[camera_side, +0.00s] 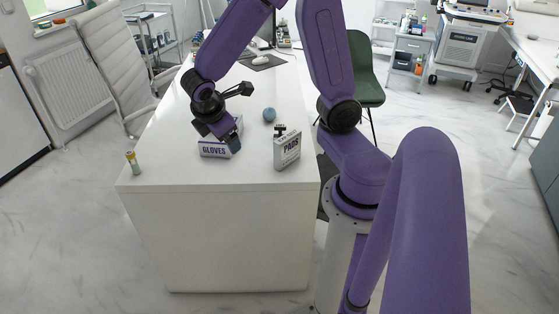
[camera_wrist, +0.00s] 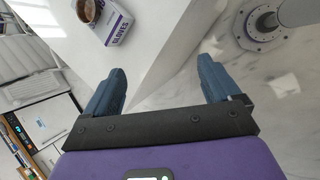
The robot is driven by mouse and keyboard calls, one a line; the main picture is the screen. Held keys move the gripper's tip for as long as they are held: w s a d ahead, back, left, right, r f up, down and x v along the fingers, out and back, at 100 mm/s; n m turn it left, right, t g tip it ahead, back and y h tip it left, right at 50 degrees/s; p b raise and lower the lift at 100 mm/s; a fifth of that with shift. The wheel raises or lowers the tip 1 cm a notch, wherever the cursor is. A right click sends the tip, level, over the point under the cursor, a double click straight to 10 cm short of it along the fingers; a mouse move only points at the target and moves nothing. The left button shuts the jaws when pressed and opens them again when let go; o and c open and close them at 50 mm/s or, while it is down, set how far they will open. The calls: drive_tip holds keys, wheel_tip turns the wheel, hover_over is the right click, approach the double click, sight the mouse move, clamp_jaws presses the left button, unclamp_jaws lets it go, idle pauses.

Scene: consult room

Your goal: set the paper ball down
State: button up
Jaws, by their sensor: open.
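A round blue-grey ball (camera_side: 269,114) rests on the white desk, behind the pads box; it is the only ball I can make out, and I cannot tell whether it is paper. My gripper (camera_side: 236,147) is in front of the gloves box in the side view, left of and nearer than the ball. In the wrist view my gripper (camera_wrist: 161,78) has its two blue fingers wide apart with nothing between them. The ball does not show in the wrist view.
A pads box (camera_side: 287,152) with a black item on top stands right. A small green-and-yellow bottle (camera_side: 133,164) stands at the desk's (camera_side: 168,177) left corner.

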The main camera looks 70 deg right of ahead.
drive_tip(key=s+a+r+y, duration=0.1)
drive_tip(key=s+a+y, duration=0.2)
drive_tip(key=s, duration=0.6)
drive_tip(key=s+a+r+g+y, duration=0.1)
drive_tip(key=s+a+r+y, duration=0.1)
drive_tip(key=s+a, duration=0.4)
drive_tip(key=s+y, duration=0.1)
drive_tip(key=s, duration=0.2)
drive_tip(key=shift+r+g, duration=0.15)
drive_tip(key=shift+g, duration=0.15)
drive_tip(key=shift+s, duration=0.1)
